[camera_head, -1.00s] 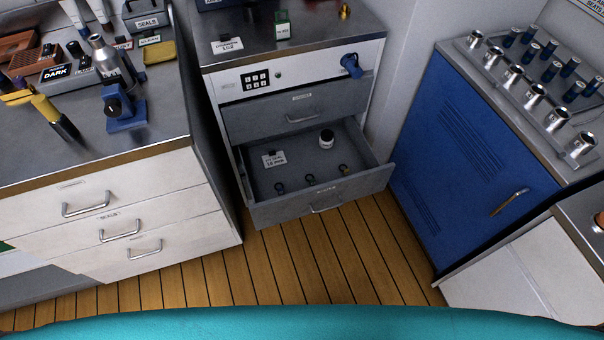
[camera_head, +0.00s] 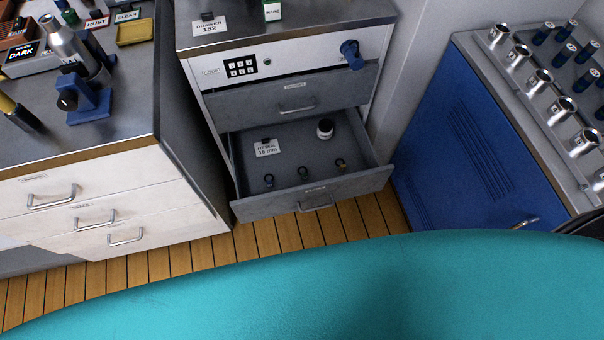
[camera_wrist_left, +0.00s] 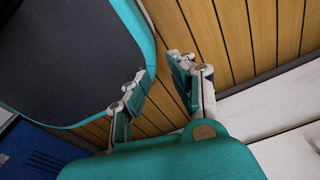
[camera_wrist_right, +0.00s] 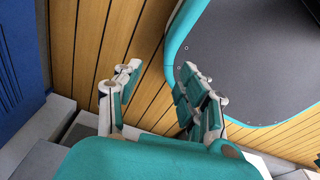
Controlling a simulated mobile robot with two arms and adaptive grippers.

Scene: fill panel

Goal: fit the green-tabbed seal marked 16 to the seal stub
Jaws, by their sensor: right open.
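Three small ring-like pieces lie in a row near the front of the open grey drawer (camera_head: 286,208): a left one (camera_head: 269,181), a middle one (camera_head: 304,173) and a right one (camera_head: 341,165). They may be seals; their marks and any green tab are too small to tell. A card (camera_head: 267,148) reading 16 mm stands behind them. I cannot identify the seal stub. My left gripper (camera_wrist_left: 158,75) is open and empty above the wooden floor. My right gripper (camera_wrist_right: 162,72) is also open and empty over the floor. Neither shows in the head view.
A white jar with a dark top (camera_head: 325,129) stands in the drawer. A blue handle (camera_head: 352,54) sticks out of the panel above. A blue stand (camera_head: 88,101) is on the left bench. A blue cabinet (camera_head: 450,140) flanks the drawer on the right.

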